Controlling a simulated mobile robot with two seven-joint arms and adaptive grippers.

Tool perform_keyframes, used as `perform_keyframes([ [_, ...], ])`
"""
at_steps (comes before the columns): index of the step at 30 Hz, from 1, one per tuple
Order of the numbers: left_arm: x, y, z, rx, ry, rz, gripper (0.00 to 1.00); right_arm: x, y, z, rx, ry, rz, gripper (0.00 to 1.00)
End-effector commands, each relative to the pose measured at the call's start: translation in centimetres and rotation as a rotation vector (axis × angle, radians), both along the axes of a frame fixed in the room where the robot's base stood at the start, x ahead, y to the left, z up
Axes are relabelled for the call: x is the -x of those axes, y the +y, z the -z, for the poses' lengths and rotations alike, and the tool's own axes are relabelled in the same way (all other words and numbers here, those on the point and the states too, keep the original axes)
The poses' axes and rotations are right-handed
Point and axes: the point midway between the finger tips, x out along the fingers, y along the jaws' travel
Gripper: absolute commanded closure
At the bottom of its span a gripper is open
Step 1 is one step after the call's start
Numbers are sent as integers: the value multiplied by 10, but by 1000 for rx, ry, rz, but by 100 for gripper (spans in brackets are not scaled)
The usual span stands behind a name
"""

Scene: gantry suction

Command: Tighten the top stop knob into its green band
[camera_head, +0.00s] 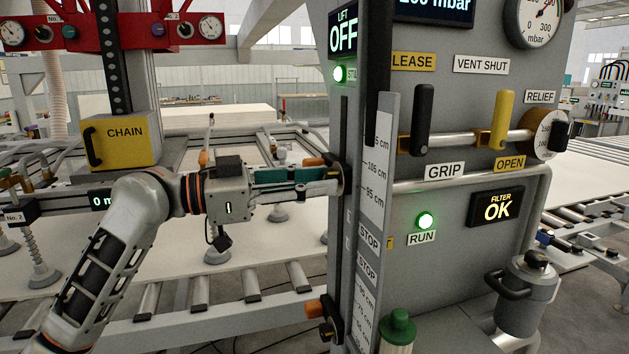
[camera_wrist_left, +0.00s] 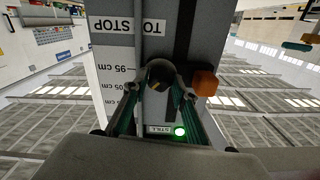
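The top stop has an orange block (camera_head: 316,161) and a dark round knob, seen end-on in the left wrist view (camera_wrist_left: 160,74), on the scale column's left side. My left gripper (camera_head: 334,181) reaches it from the left; its fingers lie on both sides of the knob and appear shut on it. The orange block (camera_wrist_left: 205,82) shows beside the right finger in the left wrist view. Fingers hide the knob's sides, and I cannot make out its green band. The lower stop (camera_head: 317,308) sits further down the column. My right gripper is not in view.
The scale plate (camera_head: 376,190) stands just right of the gripper. The grey control panel (camera_head: 455,275) carries a black lever (camera_head: 422,120), a yellow lever (camera_head: 501,120) and a handrail. A yellow CHAIN box (camera_head: 121,143) and a roller table lie left and behind.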

Motion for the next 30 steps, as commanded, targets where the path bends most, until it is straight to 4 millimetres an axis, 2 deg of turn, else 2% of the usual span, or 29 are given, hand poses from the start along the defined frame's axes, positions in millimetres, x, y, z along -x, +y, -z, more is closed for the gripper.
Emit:
perform_keyframes([
  [5,0,1,1,-5,-15,-1,94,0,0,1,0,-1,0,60],
  [12,-1,0,3,-54,-164,-1,94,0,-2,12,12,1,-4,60],
  [22,0,0,-1,-60,-188,-1,94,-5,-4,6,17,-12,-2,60],
  [23,0,0,-1,-60,-188,-1,65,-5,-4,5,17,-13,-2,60],
  [24,0,0,-1,-60,-188,-1,56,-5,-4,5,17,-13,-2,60],
  [30,0,0,-1,-59,-186,-1,56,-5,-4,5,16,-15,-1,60],
])
